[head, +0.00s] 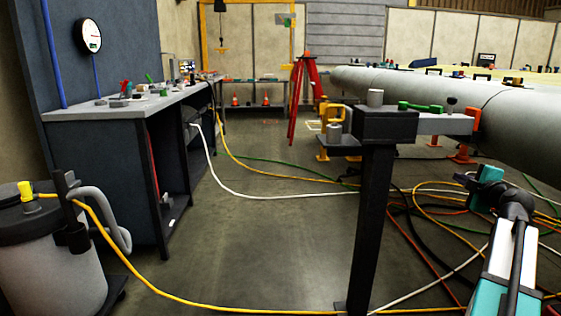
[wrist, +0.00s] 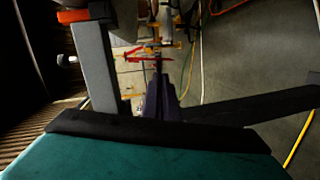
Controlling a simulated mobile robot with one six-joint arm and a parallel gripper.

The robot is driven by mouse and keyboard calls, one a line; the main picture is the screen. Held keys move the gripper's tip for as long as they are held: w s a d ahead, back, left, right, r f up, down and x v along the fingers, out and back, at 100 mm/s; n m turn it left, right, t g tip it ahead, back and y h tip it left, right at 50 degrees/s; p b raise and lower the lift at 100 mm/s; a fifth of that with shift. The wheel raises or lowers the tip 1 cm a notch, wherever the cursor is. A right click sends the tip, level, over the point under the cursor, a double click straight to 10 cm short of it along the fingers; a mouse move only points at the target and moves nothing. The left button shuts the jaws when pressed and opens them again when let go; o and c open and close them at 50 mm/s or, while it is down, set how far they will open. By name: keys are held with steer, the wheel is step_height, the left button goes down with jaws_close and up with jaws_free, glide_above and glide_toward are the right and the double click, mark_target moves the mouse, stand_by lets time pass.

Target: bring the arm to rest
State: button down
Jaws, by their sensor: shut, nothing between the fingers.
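My arm shows at the lower right of the head view, with white and teal links and a dark wrist joint. My gripper (head: 472,183) is at its end, small and dark beside a teal block, above the cables on the floor and to the right of the black stand's post. In the wrist view the dark fingers of my gripper (wrist: 159,78) stand close together above the teal housing, shut and empty. They touch nothing that I can make out. The fingertips are too dark to see in detail.
A black stand (head: 378,215) with a grey bar (head: 445,123) and an orange clamp (head: 474,118) stands close by. The long grey wing body (head: 410,95) lies behind. A workbench (head: 120,113) and a grey drum (head: 55,255) are left. Floor between is open, crossed by cables.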

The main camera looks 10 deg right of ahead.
steer(key=w+a+f+m+g+y+p, duration=0.25)
steer(key=a+f+p, duration=0.35)
steer(key=a+f, duration=0.7)
steer(key=w+a+f+m+g+y+p, duration=0.3)
steer(key=a+f+p, duration=0.4)
steer(key=a+f, duration=0.6)
steer(key=s+a+f+g+y+p, duration=0.2)
steer(key=s+a+f+g+p, duration=0.25)
steer(key=a+f, duration=0.4)
steer(key=s+a+f+m+g+p, duration=0.2)
steer(key=s+a+f+g+p, duration=0.15)
steer(key=s+a, duration=0.5)
steer(key=s+a+f+m+g+p, duration=0.2)
steer(key=s+a+p, duration=0.3)
steer(key=s+a, duration=0.35)
steer(key=s+a+m+g+h+p, duration=0.1)
steer(key=s+p, duration=0.3)
steer(key=s, duration=0.6)
steer(key=s+a+m+g+h+p, duration=0.1)
steer(key=s+a+g+h+p, duration=0.1)
steer(key=s, duration=0.8)
steer(key=shift+s+a+m+g+p, duration=0.35)
steer(key=shift+a+g+p, duration=0.55)
steer(key=shift+g, duration=0.25)
steer(key=shift+d, duration=0.1)
